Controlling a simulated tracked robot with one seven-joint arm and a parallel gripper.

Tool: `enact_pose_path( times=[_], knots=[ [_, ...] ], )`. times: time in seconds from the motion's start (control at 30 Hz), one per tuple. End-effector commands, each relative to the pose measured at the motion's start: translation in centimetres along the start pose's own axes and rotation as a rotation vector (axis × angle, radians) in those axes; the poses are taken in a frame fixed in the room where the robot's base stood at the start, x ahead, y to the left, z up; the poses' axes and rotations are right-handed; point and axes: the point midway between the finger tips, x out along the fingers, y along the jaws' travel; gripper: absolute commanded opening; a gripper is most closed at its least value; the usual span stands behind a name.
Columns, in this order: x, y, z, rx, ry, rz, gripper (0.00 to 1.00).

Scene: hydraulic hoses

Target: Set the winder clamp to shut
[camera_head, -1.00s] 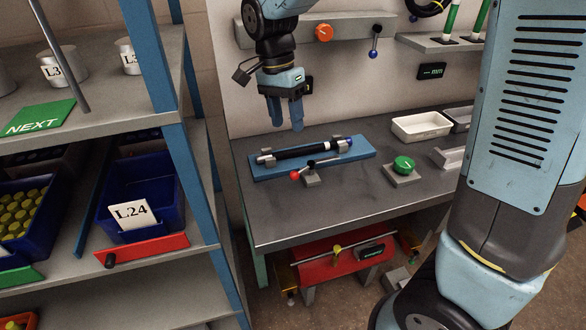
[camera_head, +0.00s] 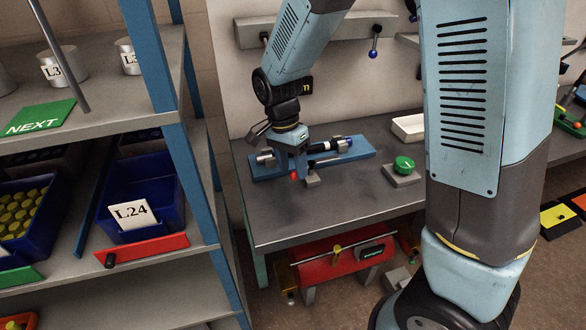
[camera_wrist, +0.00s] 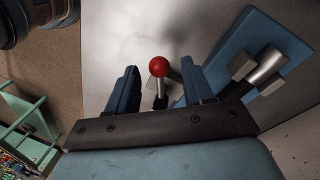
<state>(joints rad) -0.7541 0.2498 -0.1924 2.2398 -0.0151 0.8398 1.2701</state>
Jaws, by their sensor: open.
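A small lever with a red ball knob (camera_head: 294,176) stands on a grey block (camera_head: 312,181) at the front of a blue fixture plate (camera_head: 362,155); I take this lever to be the winder clamp. My gripper (camera_head: 291,170) points down over it. In the wrist view the red knob (camera_wrist: 158,66) shows between the two open fingers of my gripper (camera_wrist: 159,72), with a gap on each side. My gripper hides part of the lever and the left of the hose (camera_head: 322,147) in the fixture.
A green knob (camera_head: 404,163) on a grey block and a white tray (camera_head: 408,128) stand to the right on the grey bench (camera_head: 280,220). A shelf unit (camera_head: 185,160) with blue bins is close on the left. The bench front is clear.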

Motion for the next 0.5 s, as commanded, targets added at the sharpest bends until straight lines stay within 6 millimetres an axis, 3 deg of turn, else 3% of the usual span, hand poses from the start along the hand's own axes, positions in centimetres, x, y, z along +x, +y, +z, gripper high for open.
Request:
enact_pose_path(
  times=[0.2, 0.5],
  knots=[
    [1.19, 0.05, 0.0, 0.0, 0.0, 0.0, 0.51],
    [1.24, 0.04, -0.01, 0.0, 0.0, 0.0, 0.49]
  ],
)
